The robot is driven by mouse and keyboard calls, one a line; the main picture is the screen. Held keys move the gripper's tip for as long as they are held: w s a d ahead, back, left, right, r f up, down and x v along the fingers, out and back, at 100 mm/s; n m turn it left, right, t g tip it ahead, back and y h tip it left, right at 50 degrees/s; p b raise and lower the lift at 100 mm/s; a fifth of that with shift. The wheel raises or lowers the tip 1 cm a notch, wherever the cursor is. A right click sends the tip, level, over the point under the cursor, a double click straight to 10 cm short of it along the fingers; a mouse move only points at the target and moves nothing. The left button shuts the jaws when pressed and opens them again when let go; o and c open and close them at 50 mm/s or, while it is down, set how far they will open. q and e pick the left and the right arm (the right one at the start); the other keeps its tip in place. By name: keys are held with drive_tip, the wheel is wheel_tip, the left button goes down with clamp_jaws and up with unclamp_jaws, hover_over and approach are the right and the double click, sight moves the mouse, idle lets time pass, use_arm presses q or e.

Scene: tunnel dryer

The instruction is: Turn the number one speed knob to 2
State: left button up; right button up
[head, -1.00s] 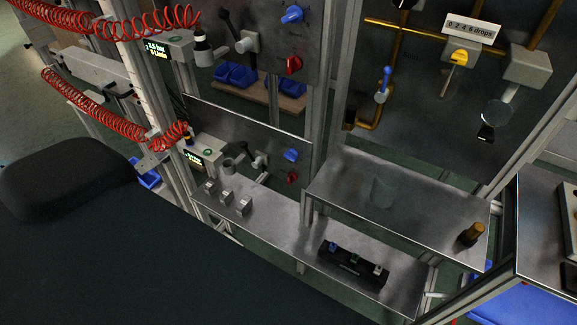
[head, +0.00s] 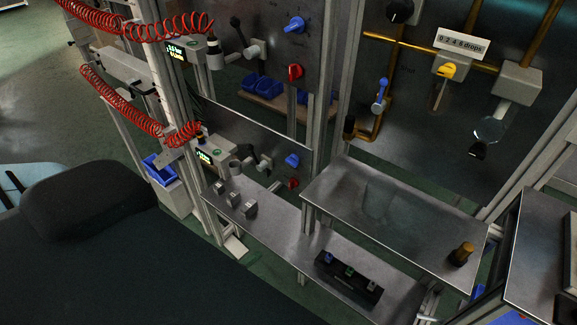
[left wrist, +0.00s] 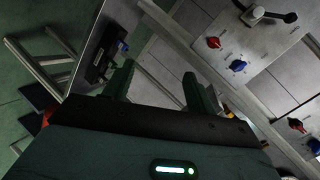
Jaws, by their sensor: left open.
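Two steel panels each carry a blue and a red knob. The upper panel has a blue knob (head: 295,25) and a red knob (head: 295,71). The lower panel has a blue knob (head: 292,160) and a red knob (head: 293,183). No label showing which is the number one speed knob is legible. In the left wrist view, a red knob (left wrist: 214,42) and a blue knob (left wrist: 238,65) sit on a panel beyond my fingers. My left gripper (left wrist: 159,70) is open, its jaws empty, apart from all knobs. My right gripper is out of view.
Red coiled hoses (head: 130,110) hang at the left. A shelf (head: 400,215) and a lower bench (head: 320,245) with a black switch box (head: 347,278) stand in front. A yellow knob (head: 447,70) sits below a drops label (head: 462,42). Green floor is open at left.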

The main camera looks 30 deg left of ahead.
use_arm(q)
drive_tip(key=w+a+r+m+t, duration=0.45)
drive_tip(key=w+r+m, duration=0.25)
drive_tip(key=w+m, duration=0.55)
drive_tip(key=m+h, duration=0.2)
drive_tip(key=m, duration=1.1)
approach(290, 163)
drive_tip(key=w, duration=0.2)
drive_tip(key=shift+t+y, duration=0.25)
drive_tip(key=shift+y, duration=0.15)
drive_tip(key=w, duration=0.5)
drive_tip(key=shift+w+d+f, duration=0.15)
drive_tip(key=shift+w+d, duration=0.15)
drive_tip(key=shift+d, duration=0.1)
drive_tip(key=shift+w, duration=0.6)
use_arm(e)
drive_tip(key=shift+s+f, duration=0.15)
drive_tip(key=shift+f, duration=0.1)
use_arm(q)
drive_tip(key=shift+c, duration=0.5)
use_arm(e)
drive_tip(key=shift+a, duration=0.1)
use_arm(q)
drive_tip(key=c, duration=0.9)
